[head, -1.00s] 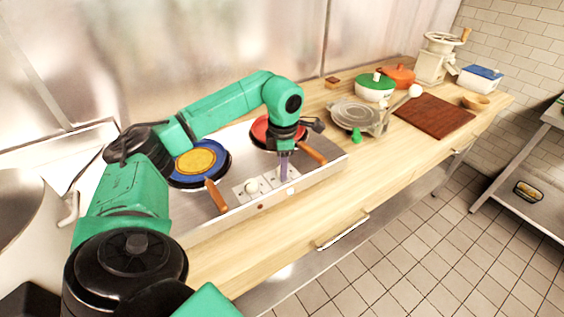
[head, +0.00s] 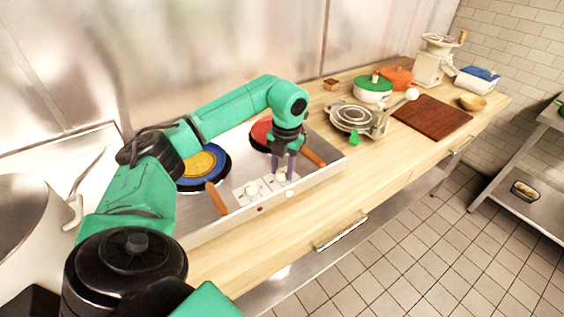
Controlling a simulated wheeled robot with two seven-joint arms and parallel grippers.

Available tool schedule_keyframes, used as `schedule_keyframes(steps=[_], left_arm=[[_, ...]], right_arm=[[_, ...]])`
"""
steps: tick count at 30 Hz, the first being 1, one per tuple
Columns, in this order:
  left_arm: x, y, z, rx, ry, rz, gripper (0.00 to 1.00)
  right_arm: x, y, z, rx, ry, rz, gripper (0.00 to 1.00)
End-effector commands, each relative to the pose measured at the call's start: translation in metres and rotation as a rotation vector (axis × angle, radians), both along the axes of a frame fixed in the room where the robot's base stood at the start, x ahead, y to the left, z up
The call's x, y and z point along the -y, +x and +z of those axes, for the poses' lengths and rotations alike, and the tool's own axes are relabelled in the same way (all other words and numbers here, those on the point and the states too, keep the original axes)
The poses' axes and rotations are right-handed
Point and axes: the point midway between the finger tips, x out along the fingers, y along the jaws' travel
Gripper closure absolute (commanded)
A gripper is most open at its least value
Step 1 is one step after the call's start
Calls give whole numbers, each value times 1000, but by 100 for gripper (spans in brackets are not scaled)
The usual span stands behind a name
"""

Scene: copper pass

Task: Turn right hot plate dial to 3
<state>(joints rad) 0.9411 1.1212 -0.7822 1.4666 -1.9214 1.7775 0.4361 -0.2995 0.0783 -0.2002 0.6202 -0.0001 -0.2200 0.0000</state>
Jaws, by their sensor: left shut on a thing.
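The hot plate unit is a steel tray (head: 215,228) set on the wooden counter. Its right hot plate carries a red pan (head: 259,134) with a wooden handle. Its left plate carries a blue pan (head: 222,163) with a yellow content. Two pale dials sit on white panels at the front: the left dial (head: 251,188) is free, the right dial (head: 281,177) is between my fingers. My left gripper (head: 284,173) points down from above, its two purple fingers shut on the right dial. The dial's marks are too small to read. My right gripper is not in view.
The red pan's wooden handle (head: 314,158) sticks out just right of my gripper; the blue pan's handle (head: 216,198) is to the left. A waffle-iron-like appliance (head: 352,117), green-lidded pot (head: 372,90) and brown board (head: 431,115) stand further right. The counter front is clear.

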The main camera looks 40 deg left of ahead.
Motion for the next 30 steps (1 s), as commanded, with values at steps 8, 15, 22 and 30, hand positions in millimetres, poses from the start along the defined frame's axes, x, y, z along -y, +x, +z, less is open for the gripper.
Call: schedule_keyframes(steps=[8, 15, 22, 30], left_arm=[[-2, 3, 5, 13, 0, 266, 100], [-2, 4, 5, 13, -1, 493, 100], [-3, 4, 5, 13, -3, 711, 100], [-4, 4, 5, 12, -2, 954, 100]], right_arm=[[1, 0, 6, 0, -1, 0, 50], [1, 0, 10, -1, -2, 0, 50], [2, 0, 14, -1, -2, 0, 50], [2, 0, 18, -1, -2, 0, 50]])
